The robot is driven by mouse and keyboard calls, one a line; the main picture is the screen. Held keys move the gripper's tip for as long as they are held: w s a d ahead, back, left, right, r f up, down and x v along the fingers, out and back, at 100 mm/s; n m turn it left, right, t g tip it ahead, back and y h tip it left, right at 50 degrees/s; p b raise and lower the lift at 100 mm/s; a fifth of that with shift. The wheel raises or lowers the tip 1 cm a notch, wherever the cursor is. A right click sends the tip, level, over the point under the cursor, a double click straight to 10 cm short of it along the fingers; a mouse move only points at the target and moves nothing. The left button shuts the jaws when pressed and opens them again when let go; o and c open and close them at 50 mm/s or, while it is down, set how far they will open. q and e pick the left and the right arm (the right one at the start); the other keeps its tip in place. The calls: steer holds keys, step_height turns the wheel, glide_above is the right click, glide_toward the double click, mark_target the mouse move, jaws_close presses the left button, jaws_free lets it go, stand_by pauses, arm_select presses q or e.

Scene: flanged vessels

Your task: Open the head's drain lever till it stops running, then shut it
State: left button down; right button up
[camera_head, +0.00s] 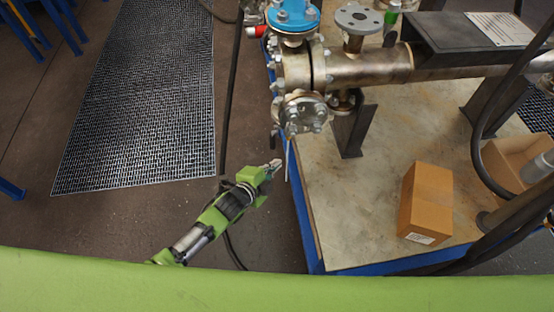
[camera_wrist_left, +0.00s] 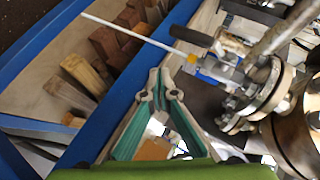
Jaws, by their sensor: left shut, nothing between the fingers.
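My left gripper (camera_head: 274,164) reaches in from below in the head view, just left of and below a bolted end flange (camera_head: 304,112) of the metal vessel. In the left wrist view its teal-padded fingers (camera_wrist_left: 160,88) meet at the tips, shut and empty. A dark lever handle (camera_wrist_left: 190,35) sits on a small valve beyond the fingertips, apart from them. From the valve's yellow outlet (camera_wrist_left: 192,58) runs a thin, straight, pale line (camera_wrist_left: 130,35); I cannot tell whether it is liquid or a rod. It also shows below the flange in the head view (camera_head: 287,162). My right gripper is not in view.
The vessel (camera_head: 370,66) stands on a blue-edged platform (camera_head: 345,215). A closed cardboard box (camera_head: 427,200) and an open one are at right. A floor grating (camera_head: 145,90) lies left. Wooden blocks (camera_wrist_left: 105,42) lie within blue framing in the left wrist view.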

arm_select(q)
steer(key=s+a, duration=0.4)
steer(key=s, duration=0.3)
steer(key=s+a+f+n+g+y, duration=0.2)
steer(key=s+a+f+n, duration=0.35)
steer(key=f, duration=0.55)
steer(key=s+a+f+n+g+y, duration=0.25)
steer(key=s+a+f, duration=0.35)
steer(key=s+f, duration=0.4)
steer(key=s+a+f+n+g, duration=0.1)
steer(key=s+f+n+g, duration=0.1)
steer(key=s, duration=0.6)
steer(key=s+a+f+n+g+y, duration=0.1)
steer(key=s+a+f+n, duration=0.1)
steer(key=s+f+n, duration=0.2)
steer(key=s+a+f+n+g, duration=0.2)
steer(key=s+f, duration=0.4)
steer(key=s, duration=0.7)
steer(key=shift+f+n+g, duration=0.15)
steer(key=shift+n+g, duration=0.2)
steer(key=shift+n, duration=0.15)
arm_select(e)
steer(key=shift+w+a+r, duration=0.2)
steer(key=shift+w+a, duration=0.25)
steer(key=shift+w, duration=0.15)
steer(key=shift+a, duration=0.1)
arm_select(q)
steer(key=shift+a, duration=0.1)
stand_by(1.4)
